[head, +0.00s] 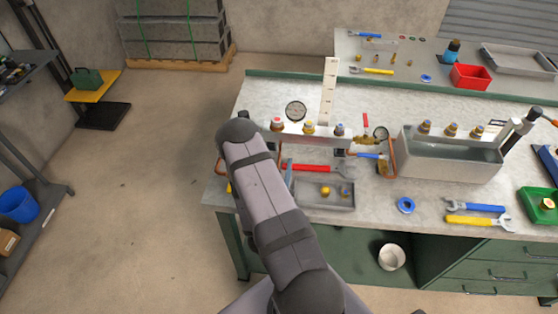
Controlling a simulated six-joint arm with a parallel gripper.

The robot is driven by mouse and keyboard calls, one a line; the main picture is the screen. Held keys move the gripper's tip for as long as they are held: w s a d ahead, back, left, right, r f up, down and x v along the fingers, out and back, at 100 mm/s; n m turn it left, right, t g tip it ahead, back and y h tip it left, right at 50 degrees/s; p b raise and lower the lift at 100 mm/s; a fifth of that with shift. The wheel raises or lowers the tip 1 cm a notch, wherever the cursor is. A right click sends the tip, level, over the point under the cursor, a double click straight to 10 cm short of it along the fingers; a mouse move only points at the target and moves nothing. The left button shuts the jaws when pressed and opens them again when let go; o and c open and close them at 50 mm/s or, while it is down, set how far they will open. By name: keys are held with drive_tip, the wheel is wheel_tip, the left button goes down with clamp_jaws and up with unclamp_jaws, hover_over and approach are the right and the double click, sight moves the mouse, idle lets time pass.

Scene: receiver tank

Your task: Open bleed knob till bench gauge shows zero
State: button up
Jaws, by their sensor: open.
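A round dial gauge (296,110) with a pale face and dark rim is on the bench, near its left end; its needle is too small to read. A smaller round gauge (381,133) is further right, also unreadable. I cannot tell which is the bleed knob. My grey arm rises from the bottom and covers the bench's left front. My gripper is hidden from this view.
The bench top (262,92) is bare at the back left. A white upright strip (329,90) stands behind the knobs.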

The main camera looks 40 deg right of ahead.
drive_tip(key=shift+w+d, duration=0.25)
drive_tip(key=shift+d, duration=0.1)
clamp_jaws()
drive_tip(key=c, duration=1.1)
unclamp_jaws()
drive_tip(key=shift+t+y, duration=0.3)
drive_tip(key=shift+t, duration=0.1)
drive_tip(key=shift+o, duration=0.2)
drive_tip(key=shift+w+a+n+t+y+b, duration=0.2)
drive_tip(key=shift+n+t+y+b, duration=0.1)
drive_tip(key=shift+n+t+y, duration=0.5)
drive_tip(key=shift+w+a+n+t+y+b, duration=0.15)
drive_tip(key=shift+a+n+t+y+b, duration=0.1)
drive_tip(key=shift+n+t+y, duration=0.4)
drive_tip(key=shift+w+a+n+t+y+b, duration=0.1)
drive_tip(key=shift+a+n+t+y+b, duration=0.2)
drive_tip(key=shift+n+y, duration=0.65)
drive_tip(key=shift+d, duration=0.1)
